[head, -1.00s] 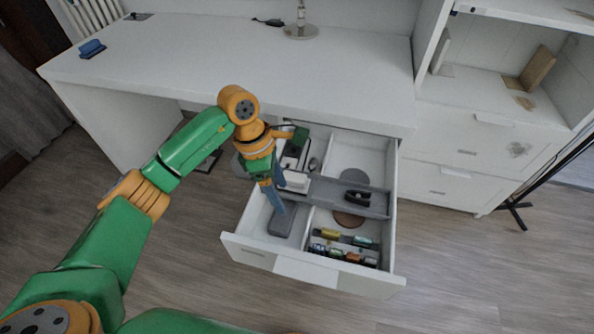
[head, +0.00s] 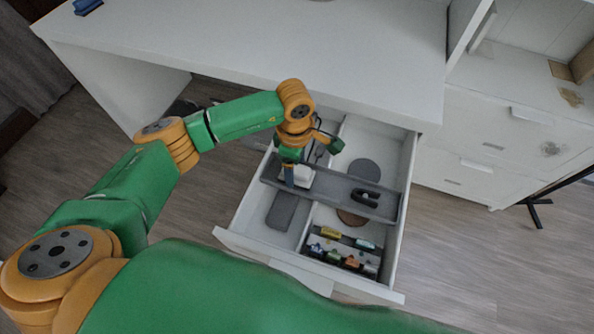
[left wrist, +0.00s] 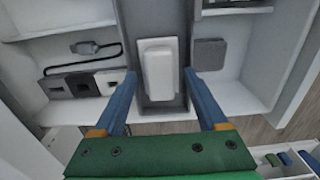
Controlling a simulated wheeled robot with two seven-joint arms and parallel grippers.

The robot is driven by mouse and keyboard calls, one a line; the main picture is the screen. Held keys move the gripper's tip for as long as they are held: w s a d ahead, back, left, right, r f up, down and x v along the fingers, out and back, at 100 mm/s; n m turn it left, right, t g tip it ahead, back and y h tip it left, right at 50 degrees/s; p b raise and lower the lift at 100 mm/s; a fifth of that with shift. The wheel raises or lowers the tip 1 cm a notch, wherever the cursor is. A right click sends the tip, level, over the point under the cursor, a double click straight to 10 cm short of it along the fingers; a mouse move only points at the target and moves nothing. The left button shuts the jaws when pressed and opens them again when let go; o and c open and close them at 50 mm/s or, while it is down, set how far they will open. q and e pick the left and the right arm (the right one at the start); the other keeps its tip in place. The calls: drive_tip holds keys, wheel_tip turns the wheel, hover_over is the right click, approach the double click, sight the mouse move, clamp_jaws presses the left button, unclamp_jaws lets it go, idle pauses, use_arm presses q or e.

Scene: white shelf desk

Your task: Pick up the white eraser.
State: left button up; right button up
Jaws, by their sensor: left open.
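The white eraser (left wrist: 158,70) lies in the grey tray (left wrist: 160,105) in the open drawer. In the left wrist view it sits between the two blue fingers of my left gripper (left wrist: 160,82), which is open, with a gap on either side. In the head view my left gripper (head: 289,178) points down over the tray, and the eraser (head: 304,174) is partly hidden behind the fingers. I cannot tell how far the fingertips are above the tray floor. My right gripper is in neither view.
The drawer (head: 232,242) is pulled out below the white desk (head: 260,50). A dark grey block (head: 282,211) lies in front of the tray. A black object (head: 366,199) lies in the tray's right part. Several small coloured items (head: 335,256) fill the front right compartment.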

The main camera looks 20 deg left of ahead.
use_arm(q)
clamp_jaws()
wheel_tip(320, 180, up, 3)
drive_tip(key=shift+w+f, duration=0.1)
drive_tip(key=s+d+r, duration=0.3)
drive_tip(key=s+r, duration=0.7)
drive_tip(key=s, duration=0.4)
drive_tip(key=w+a+r+m, duration=0.4)
drive_tip(key=w+a+m, duration=0.25)
drive_tip(key=m, duration=1.15)
wheel_tip(320, 180, up, 12)
drive_tip(key=p, duration=1.4)
drive_tip(key=shift+s+a+f, duration=0.2)
drive_tip(key=shift+s+a, duration=0.05)
drive_tip(key=shift+s, duration=0.05)
